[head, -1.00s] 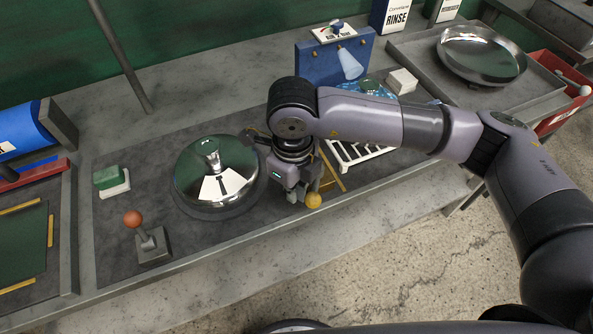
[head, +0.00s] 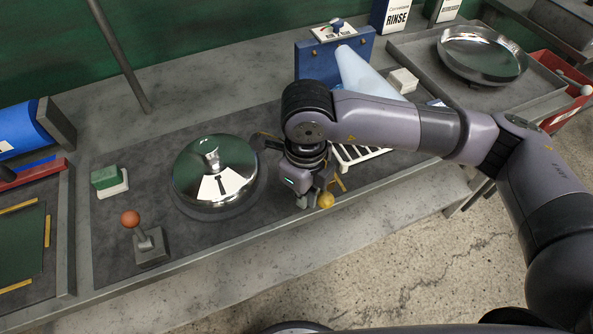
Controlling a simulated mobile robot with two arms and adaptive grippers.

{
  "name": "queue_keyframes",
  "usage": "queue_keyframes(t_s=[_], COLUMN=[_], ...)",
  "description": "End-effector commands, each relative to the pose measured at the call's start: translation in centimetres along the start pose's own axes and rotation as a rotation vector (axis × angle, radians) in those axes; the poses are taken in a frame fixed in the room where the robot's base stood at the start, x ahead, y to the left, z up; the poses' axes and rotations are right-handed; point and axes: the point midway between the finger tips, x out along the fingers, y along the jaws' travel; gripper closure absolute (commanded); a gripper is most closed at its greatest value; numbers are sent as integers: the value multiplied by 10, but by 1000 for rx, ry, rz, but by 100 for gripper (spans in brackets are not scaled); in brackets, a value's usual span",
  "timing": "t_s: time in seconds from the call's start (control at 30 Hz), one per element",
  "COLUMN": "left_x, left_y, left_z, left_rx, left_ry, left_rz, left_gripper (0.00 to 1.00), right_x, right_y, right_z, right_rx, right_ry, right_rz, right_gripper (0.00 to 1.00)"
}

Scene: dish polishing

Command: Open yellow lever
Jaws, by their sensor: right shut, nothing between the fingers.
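The yellow lever shows only as its round yellow knob (head: 326,200), near the front edge of the bench. Its stem and base are hidden behind my right gripper. My right gripper (head: 308,203) points down just left of the knob, its fingers shut with nothing between them. It is close beside the knob; I cannot tell whether they touch. A light blue cone, like a spray of water (head: 364,74), comes from the blue box (head: 312,61) behind my arm. My left gripper is not in view.
A shiny metal dish (head: 214,172) lies on a round base to the left of the gripper. An orange-knobbed lever (head: 130,219) stands at the front left, near a green and white sponge (head: 109,180). A white rack (head: 354,153) is partly behind my arm.

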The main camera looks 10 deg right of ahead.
Motion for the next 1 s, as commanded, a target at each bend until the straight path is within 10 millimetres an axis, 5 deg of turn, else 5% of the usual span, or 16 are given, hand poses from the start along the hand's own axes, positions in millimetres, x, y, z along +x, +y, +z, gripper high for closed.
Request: queue_keyframes(t_s=[1.0], left_x=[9], left_y=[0], left_z=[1], left_rx=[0], left_ry=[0], left_rz=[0], left_gripper=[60], right_x=[0], right_y=[-6], right_z=[-16], right_rx=[1], right_ry=[0], right_rz=[-1], right_gripper=[100])
